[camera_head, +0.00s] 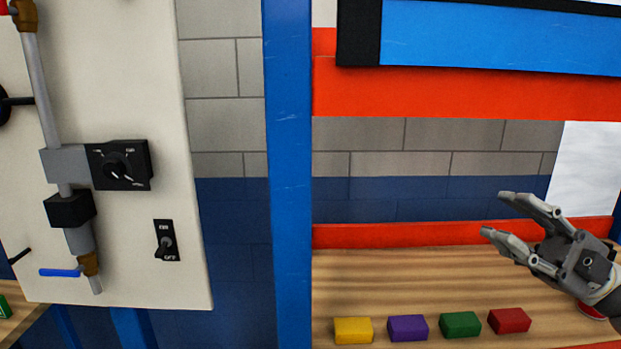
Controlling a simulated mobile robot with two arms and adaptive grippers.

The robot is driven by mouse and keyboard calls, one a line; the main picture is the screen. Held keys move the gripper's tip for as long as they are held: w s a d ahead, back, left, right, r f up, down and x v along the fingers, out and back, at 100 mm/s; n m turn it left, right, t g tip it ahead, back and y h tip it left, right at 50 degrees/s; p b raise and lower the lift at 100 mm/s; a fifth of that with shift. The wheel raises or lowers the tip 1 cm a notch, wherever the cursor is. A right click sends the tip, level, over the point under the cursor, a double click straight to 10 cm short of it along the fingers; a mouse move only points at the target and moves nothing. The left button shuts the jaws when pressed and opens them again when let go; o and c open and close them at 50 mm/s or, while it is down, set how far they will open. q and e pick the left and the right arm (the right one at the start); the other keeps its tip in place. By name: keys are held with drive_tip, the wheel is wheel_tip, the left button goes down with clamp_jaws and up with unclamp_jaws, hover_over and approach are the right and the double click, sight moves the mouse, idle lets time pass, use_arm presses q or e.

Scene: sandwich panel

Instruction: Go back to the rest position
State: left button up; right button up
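My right gripper (502,214) is at the right side of the head view, raised in front of the wooden bench, its fingers pointing left. Its two fingers are spread apart with nothing between them. My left gripper does not show. On the left, a pale panel (150,70) carries a black rotary dial (118,167), a toggle switch (165,241) marked at top and OFF at the bottom, and a vertical pipe with a blue-handled valve (62,272).
A blue post (290,180) stands between panel and bench. On the wooden bench (400,285) a yellow block (353,331), a purple block (407,328), a green block (460,325) and a red block (509,321) lie in a row. A red round thing (591,311) is partly hidden by my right arm.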

drive_tip(key=w+a+f+m+t+h, duration=0.3)
drive_tip(key=w+f+m+t+h, duration=0.2)
drive_tip(key=f+m+t, duration=0.25)
drive_tip(key=w+a+f+m+t+h, duration=0.35)
drive_tip(key=w+f+m+t, duration=0.2)
drive_tip(key=m+t, duration=0.35)
wheel_tip(320, 180, down, 16)
drive_tip(key=s+m+h, duration=0.2)
drive_tip(key=m+h, duration=0.6)
drive_tip(key=h, duration=0.3)
drive_tip(key=s+d+f+m+g+h, duration=0.1)
drive_tip(key=s+f+m+g+h, duration=0.25)
drive_tip(key=s+f+g, duration=0.6)
drive_tip(key=s+f+m+g+h, duration=0.1)
drive_tip(key=s+f+g, duration=0.1)
drive_tip(key=s+f, duration=0.5)
drive_tip(key=s+f+g, duration=0.3)
drive_tip(key=s+f, duration=0.1)
drive_tip(key=s, duration=0.8)
wheel_tip(320, 180, down, 27)
drive_tip(key=s+g, duration=0.1)
drive_tip(key=s+d+f+g, duration=0.1)
drive_tip(key=s+d+f, duration=0.1)
drive_tip(key=s+f, duration=1.2)
drive_tip(key=shift+s+d+f, duration=0.35)
drive_tip(key=shift+s+d, duration=0.05)
drive_tip(key=shift+s, duration=0.85)
